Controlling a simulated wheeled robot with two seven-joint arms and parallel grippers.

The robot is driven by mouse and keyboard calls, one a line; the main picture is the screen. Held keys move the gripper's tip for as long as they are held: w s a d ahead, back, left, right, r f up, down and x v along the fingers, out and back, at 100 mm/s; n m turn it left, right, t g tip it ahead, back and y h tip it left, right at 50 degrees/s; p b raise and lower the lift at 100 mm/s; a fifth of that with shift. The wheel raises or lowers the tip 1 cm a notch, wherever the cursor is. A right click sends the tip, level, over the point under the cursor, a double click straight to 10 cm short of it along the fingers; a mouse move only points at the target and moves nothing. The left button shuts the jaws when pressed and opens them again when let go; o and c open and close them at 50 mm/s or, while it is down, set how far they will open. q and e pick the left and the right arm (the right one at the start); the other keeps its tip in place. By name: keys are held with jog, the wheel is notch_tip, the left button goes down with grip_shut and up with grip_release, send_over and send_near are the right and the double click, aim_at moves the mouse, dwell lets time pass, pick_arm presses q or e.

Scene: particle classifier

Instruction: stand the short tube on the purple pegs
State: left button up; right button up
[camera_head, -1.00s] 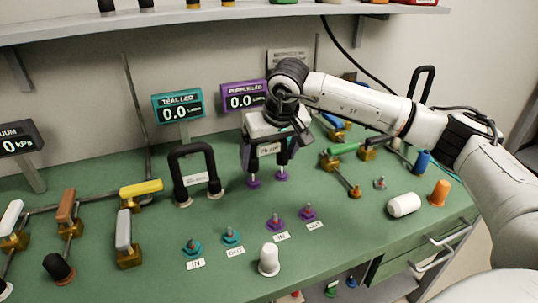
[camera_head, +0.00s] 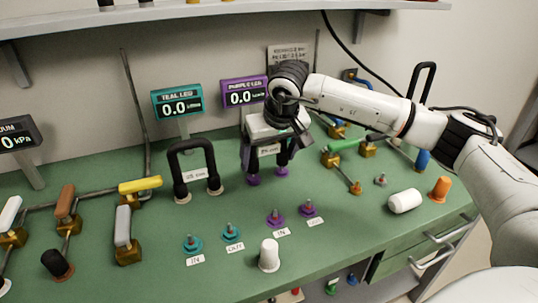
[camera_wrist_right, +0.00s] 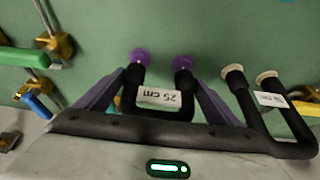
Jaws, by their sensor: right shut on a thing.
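My right gripper (camera_head: 268,150) is shut on the short black tube (camera_head: 284,158). My left gripper is not in view.
Purple ports (camera_head: 275,217) and teal ports (camera_head: 192,244) marked IN and OUT are in front. A white cap (camera_head: 269,255) stands near the front edge. Valves with coloured handles flank the area.

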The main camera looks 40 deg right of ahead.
jog(key=shift+f+b, duration=0.65)
jog(key=shift+f, duration=0.45)
jog(key=o, duration=1)
jog(key=shift+r, duration=0.2)
jog(key=v, duration=1)
jog(key=shift+s+p, duration=0.1)
jog(key=shift+p, duration=0.3)
